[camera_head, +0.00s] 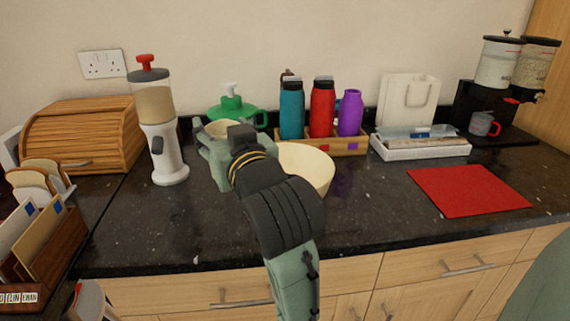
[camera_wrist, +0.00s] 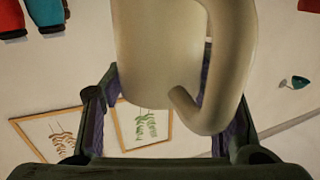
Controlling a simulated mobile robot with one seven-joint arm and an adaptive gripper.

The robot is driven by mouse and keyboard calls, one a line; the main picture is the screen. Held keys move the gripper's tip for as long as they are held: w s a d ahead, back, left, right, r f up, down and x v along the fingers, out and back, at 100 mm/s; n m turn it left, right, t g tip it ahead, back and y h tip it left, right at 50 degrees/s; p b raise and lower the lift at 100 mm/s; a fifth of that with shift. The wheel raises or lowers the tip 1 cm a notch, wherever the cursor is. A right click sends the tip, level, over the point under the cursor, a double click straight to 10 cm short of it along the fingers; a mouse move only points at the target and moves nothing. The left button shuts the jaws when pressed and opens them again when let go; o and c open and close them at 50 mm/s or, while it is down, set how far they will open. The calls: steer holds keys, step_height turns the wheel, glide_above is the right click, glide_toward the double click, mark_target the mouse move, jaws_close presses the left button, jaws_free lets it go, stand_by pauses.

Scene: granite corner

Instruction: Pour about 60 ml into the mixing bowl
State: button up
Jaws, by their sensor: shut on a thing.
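The cream mixing bowl (camera_head: 312,167) sits on the dark counter in the head view, partly hidden behind my arm. My gripper (camera_head: 214,143) is above the counter, just left of the bowl. It is shut on a cream jug (camera_wrist: 155,50), whose curved handle faces the wrist camera. In the head view only a little of the jug (camera_head: 218,128) shows, between parts of my gripper. Its contents are hidden, and no stream is visible.
A dispenser (camera_head: 165,130) stands to the left, and a green-lidded item (camera_head: 233,108) is behind my gripper. Teal (camera_head: 291,110), red (camera_head: 322,108) and purple (camera_head: 350,113) bottles stand behind the bowl. A red mat (camera_head: 468,190) lies at right, with bare counter before it.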

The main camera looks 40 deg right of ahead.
steer(key=shift+d, duration=0.1)
steer(key=shift+d+f+m, duration=0.35)
steer(key=shift+d+m, duration=0.35)
steer(key=shift+m, duration=0.2)
steer(key=d+f+m+g+y+p, duration=0.1)
steer(key=d+m+p, duration=0.3)
steer(key=d+m, duration=0.2)
steer(key=shift+s+m+y, duration=0.2)
steer(key=shift+m+y, duration=0.1)
steer(key=shift+m, duration=0.2)
steer(key=shift+d+m+p, duration=0.25)
steer(key=shift+m+p, duration=0.15)
steer(key=shift+m, duration=0.2)
steer(key=shift+f+y, duration=0.15)
steer(key=shift+y, duration=0.15)
steer(key=shift+d+f+m+y, duration=0.2)
steer(key=shift+f+m, duration=0.25)
steer(key=shift+m, duration=0.2)
steer(key=shift+d+f+m+y, duration=0.1)
steer(key=shift+d+f+m, duration=0.05)
steer(key=shift+f+m, duration=0.4)
stand_by(1.2)
